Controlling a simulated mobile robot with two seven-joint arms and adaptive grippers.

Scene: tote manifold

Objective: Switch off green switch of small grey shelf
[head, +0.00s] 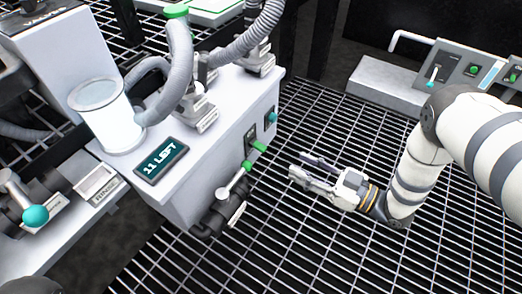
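A grey unit (385,75) with an upright control panel (452,62) stands at the upper right; it looks like the small grey shelf. Its panel carries a green switch (474,69), another green switch (513,77) near the right picture edge, and a white lever with a teal end (433,76). Whether the switches are on or off is too small to tell. My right gripper (300,168) is open and empty above the grating, left of and well apart from the panel. My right forearm passes just in front of the panel's lower edge. My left gripper is not in view.
A white box with an "11 LEFT" display (162,160) stands left of my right gripper. A green-tipped valve handle (245,167) juts from its front, close to the fingers. Grey hoses (180,70) rise from its top. Open grating (330,240) lies below.

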